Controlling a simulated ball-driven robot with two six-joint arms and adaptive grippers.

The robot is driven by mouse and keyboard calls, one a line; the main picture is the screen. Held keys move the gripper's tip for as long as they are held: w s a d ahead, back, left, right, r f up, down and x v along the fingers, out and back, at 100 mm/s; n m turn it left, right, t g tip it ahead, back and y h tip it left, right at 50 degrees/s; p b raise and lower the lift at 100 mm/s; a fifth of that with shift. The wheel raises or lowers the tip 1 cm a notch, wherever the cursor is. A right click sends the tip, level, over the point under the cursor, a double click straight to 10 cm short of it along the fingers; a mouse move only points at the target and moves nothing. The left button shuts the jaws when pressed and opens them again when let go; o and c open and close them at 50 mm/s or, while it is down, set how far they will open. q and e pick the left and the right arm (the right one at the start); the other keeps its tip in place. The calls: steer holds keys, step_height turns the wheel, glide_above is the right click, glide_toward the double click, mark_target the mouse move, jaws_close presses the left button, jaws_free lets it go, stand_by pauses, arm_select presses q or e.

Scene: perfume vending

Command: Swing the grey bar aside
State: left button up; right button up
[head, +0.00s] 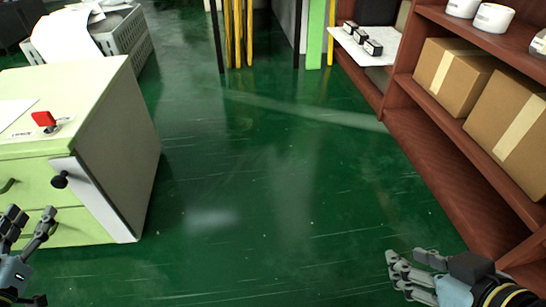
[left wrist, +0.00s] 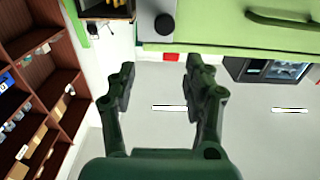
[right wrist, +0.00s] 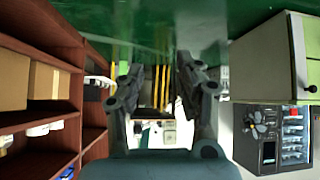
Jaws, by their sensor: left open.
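A grey bar (head: 95,195) with a black knob (head: 60,180) runs down the right front edge of the light green cabinet (head: 65,93). In the left wrist view the bar (left wrist: 152,8) and its knob (left wrist: 164,26) show at the top, beyond my fingertips. My left gripper (head: 30,220) is open and empty, in front of the drawers, below and left of the knob. It is apart from the bar; in the left wrist view (left wrist: 160,68) both fingers stand clear of it. My right gripper (head: 402,268) is open and empty over the floor near the shelf, far from the bar.
The cabinet's top carries a red switch (head: 44,119); its front has drawer handles. A brown shelf (head: 440,150) with cardboard boxes (head: 455,75) stands at the right. A grey crate (head: 125,38) and yellow posts (head: 238,35) are at the back. The green floor between is clear.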

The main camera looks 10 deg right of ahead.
mark_target(58, 184)
arm_select(q)
steer(key=w+b, duration=0.1)
steer(key=w, duration=0.1)
steer(key=w+f+b, duration=0.1)
steer(key=w, duration=0.1)
steer(key=w+f+b, duration=0.1)
steer(key=w, duration=0.1)
steer(key=shift+f, duration=0.2)
arm_select(e)
steer(key=s+f+t, duration=0.2)
steer(key=s+f, duration=0.2)
steer(key=f, duration=0.1)
arm_select(q)
steer(key=w+b, duration=0.1)
steer(key=w, duration=0.1)
steer(key=w+b, duration=0.1)
steer(key=w, duration=0.2)
steer(key=shift+d+r, duration=0.15)
arm_select(e)
steer(key=w+a+r+n+t+y, duration=0.1)
steer(key=w+a+r+t, duration=0.1)
steer(key=w+r+t, duration=0.5)
step_height(58, 184, up, 6)
steer(key=w, duration=0.2)
steer(key=shift+w+f+y, duration=0.15)
steer(key=shift+w+y, duration=0.2)
steer(key=shift+y, duration=0.05)
arm_select(q)
jaws_close()
